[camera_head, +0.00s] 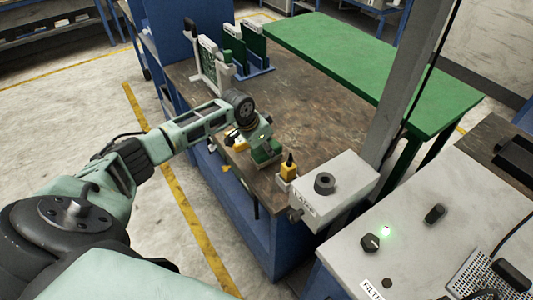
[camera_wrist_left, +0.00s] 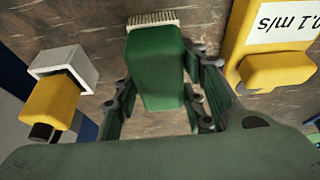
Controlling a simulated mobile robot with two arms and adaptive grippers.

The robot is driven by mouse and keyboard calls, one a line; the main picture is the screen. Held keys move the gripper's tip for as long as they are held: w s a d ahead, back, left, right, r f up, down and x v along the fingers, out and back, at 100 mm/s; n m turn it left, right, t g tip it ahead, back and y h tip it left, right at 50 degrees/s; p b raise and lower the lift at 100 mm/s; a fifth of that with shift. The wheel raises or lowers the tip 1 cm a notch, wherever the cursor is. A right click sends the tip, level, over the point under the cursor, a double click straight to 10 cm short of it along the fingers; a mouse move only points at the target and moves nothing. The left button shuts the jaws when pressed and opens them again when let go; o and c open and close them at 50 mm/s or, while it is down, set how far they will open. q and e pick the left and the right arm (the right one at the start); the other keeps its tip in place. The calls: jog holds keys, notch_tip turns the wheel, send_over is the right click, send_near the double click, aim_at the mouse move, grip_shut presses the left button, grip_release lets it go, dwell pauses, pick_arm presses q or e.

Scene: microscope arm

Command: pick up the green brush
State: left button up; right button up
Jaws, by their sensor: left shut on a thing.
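The green brush (camera_wrist_left: 155,60) has a block-shaped green body with pale bristles showing at its far end in the left wrist view. It also shows in the head view (camera_head: 266,152), low at the front edge of the brown worktop (camera_head: 318,125). My left gripper (camera_wrist_left: 158,88) has one finger on each side of the brush and is shut on it. In the head view my left gripper (camera_head: 262,143) comes down over the brush from the upper left. I cannot tell whether the bristles touch the worktop. My right gripper is in neither view.
A yellow, black-tipped tool (camera_wrist_left: 48,105) stands in a white holder (camera_wrist_left: 68,62) beside the brush. A yellow device (camera_wrist_left: 275,68) with a white label is on the other side. A grey box with a knob (camera_head: 335,185) stands right. Boards in racks (camera_head: 250,48) stand at the back.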

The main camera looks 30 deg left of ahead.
pick_arm(q)
jog(key=shift+r, duration=0.1)
jog(key=shift+r, duration=0.25)
notch_tip(320, 180, up, 10)
jog(key=b, duration=0.2)
jog(key=shift+b, duration=0.35)
jog(key=o, duration=0.6)
jog(key=c, duration=0.4)
jog(key=shift+f, duration=0.1)
